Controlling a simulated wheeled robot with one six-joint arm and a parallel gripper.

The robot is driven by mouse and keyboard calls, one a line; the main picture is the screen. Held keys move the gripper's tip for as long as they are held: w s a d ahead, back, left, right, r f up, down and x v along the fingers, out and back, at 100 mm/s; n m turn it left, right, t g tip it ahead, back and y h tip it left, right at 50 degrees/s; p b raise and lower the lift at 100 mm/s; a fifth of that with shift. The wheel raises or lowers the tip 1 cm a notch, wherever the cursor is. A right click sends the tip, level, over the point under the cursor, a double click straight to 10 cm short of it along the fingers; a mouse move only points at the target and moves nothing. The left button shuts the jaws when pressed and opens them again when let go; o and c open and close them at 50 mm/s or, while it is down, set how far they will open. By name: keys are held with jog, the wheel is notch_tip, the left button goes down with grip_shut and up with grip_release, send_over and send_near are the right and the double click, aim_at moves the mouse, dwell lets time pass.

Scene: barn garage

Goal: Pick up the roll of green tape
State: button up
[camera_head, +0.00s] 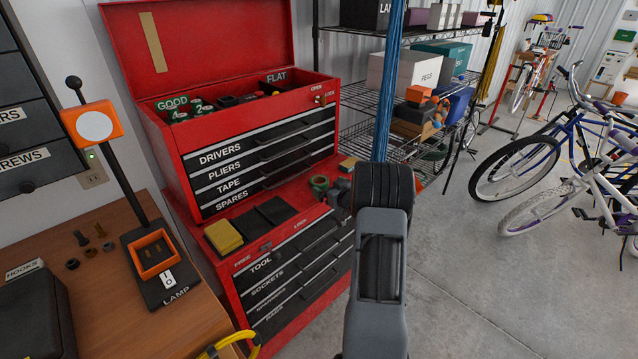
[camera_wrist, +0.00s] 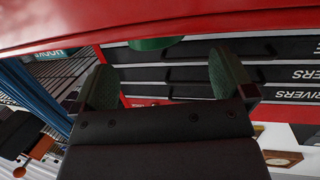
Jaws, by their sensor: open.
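The roll of green tape (camera_head: 319,184) lies on the red ledge between the upper and lower parts of the tool chest, towards its right end. My gripper (camera_head: 338,190) is just right of the roll and close to it, partly hidden by my wrist. In the wrist view my gripper (camera_wrist: 165,75) has its two fingers spread wide with nothing between them. A green rounded edge, apparently the tape roll (camera_wrist: 155,43), shows beyond the fingertips, roughly between them. Most of it is cut off from sight there. I cannot tell whether the fingers touch it.
The red tool chest (camera_head: 262,150) has an open lid and labelled drawers. A yellow block (camera_head: 223,236) and dark flat pieces (camera_head: 264,218) lie on the same ledge. A wooden bench (camera_head: 197,318) with a lamp is at left. Wire shelves (camera_head: 355,98) stand behind.

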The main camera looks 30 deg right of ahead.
aim_at(320, 181)
jog(key=shift+w+d+f+p, duration=0.1)
jog(key=shift+w+f+p, duration=0.15)
jog(key=shift+w, duration=0.8)
jog(key=shift+w+d+f+p, duration=0.1)
jog(key=shift+w+f+p, duration=0.1)
jog(key=shift+w, duration=0.8)
jog(key=shift+w+d+f+p, duration=0.1)
jog(key=shift+w+f+p, duration=0.15)
jog(key=shift+w, duration=0.8)
jog(key=c, duration=0.9)
jog(key=shift+r, duration=0.15)
